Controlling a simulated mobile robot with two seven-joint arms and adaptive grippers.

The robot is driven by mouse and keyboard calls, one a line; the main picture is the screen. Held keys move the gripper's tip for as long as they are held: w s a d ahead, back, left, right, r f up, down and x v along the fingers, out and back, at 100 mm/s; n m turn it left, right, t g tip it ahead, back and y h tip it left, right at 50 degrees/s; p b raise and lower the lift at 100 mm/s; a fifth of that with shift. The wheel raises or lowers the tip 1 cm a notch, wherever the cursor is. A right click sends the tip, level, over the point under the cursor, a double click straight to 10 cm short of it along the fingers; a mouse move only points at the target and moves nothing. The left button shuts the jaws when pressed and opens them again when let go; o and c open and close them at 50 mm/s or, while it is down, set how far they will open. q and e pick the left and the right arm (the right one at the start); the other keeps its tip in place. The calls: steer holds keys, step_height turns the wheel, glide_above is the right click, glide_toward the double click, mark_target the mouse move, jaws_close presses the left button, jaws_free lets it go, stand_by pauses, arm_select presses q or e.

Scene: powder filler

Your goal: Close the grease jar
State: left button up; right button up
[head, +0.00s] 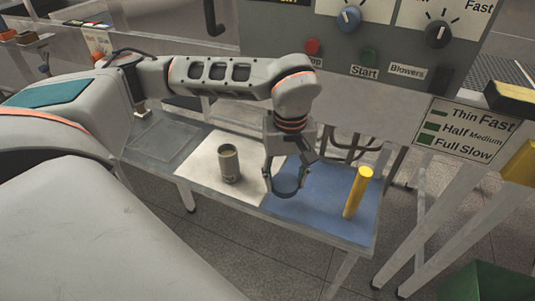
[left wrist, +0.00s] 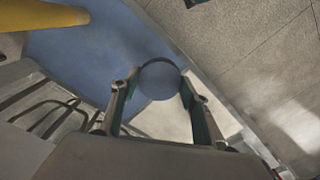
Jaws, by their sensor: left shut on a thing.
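The grease jar (head: 230,168) is a grey-brown can standing upright on the white mat (head: 200,169) in the head view. Its top looks open, with a dull olive inside. My left gripper (head: 287,184) is to the right of the jar, over the blue mat. It is shut on a round, dark grey-blue lid. The left wrist view shows the lid (left wrist: 160,81) as a disc between the two fingertips of the left gripper (left wrist: 158,84). The lid is apart from the jar. The jar is not clear in the left wrist view. My right gripper is not in view.
A yellow cylinder (head: 357,192) stands on the blue mat (head: 323,206), right of my left gripper; part of it shows in the left wrist view (left wrist: 40,17). A machine panel (head: 390,58) with knobs and buttons rises behind the bench. White mat space around the jar is clear.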

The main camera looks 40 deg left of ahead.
arm_select(q)
steer(key=m, duration=0.1)
steer(key=w+m, duration=0.1)
steer(key=m, duration=0.2)
steer(key=shift+w+d+r, duration=0.15)
steer(key=shift+d+r, duration=0.05)
steer(key=shift+r, duration=0.1)
steer(key=m, duration=0.3)
steer(key=w+m, duration=0.1)
steer(key=m, duration=0.1)
steer(key=shift+w+d+r, duration=0.1)
steer(key=shift+d+r, duration=0.1)
steer(key=shift+r, duration=0.15)
